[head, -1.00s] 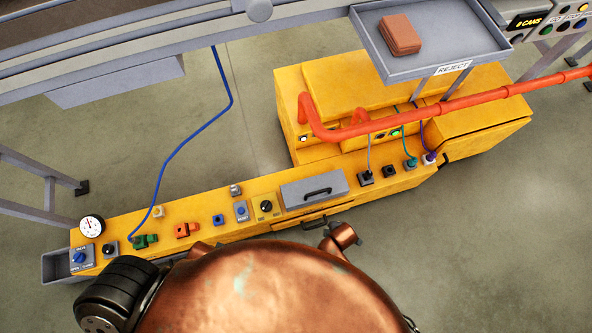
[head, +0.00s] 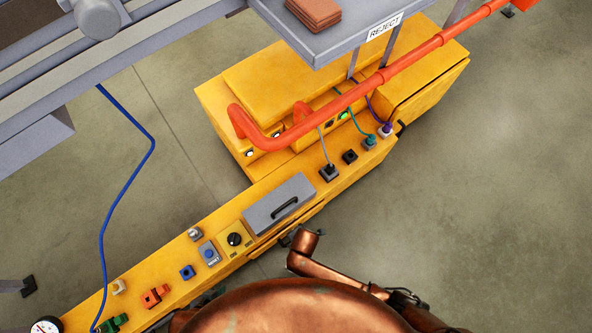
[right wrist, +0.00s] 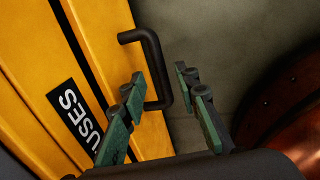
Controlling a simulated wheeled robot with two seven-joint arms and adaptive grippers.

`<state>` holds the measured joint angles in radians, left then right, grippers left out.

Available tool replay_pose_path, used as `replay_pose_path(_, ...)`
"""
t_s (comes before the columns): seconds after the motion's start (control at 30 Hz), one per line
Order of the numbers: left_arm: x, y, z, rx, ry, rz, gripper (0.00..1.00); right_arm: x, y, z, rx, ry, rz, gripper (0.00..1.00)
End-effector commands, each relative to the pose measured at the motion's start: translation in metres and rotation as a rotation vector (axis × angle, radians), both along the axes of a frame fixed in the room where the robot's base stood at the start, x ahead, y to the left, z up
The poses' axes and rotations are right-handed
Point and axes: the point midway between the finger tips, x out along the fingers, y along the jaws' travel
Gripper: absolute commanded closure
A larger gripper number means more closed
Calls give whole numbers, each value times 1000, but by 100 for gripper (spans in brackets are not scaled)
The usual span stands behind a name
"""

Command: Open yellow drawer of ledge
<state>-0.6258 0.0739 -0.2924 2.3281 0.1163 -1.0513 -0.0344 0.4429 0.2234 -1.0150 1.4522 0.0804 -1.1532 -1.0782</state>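The yellow ledge (head: 170,270) runs diagonally across the head view. The right wrist view shows a yellow front (right wrist: 100,40) with a label reading FUSES (right wrist: 75,112) and a black bar handle (right wrist: 158,70). A dark seam runs along this front; I cannot tell whether the drawer is fully closed. My right gripper (right wrist: 160,75) is open, with the handle's bar between its fingertips and gaps visible. In the head view my right gripper (head: 292,238) is at the ledge's front edge, below the grey panel, and largely hides the handle. My left gripper is not visible.
A grey panel (head: 262,222) with its own handle, a black knob (head: 234,239) and several buttons sit on the ledge top. An orange pipe (head: 350,97) crosses above the yellow cabinet (head: 290,70). The REJECT tray (head: 345,38) overhangs it. Open floor (head: 480,200) lies right.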

Motion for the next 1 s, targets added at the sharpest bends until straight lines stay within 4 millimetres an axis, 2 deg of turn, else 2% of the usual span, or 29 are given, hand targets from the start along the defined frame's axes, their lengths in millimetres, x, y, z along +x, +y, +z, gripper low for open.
replay_pose_path(0.03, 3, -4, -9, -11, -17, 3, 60, -1, 1, -9, 0, 4, -1, 71)
replay_pose_path(0.2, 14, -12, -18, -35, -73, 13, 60, 2, 2, -18, 0, 1, 0, 71)
replay_pose_path(0.6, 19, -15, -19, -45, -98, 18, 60, 3, 2, -19, 1, -1, 0, 71)
replay_pose_path(1.0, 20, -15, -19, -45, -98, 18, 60, 3, 2, -19, 1, -1, 0, 99)
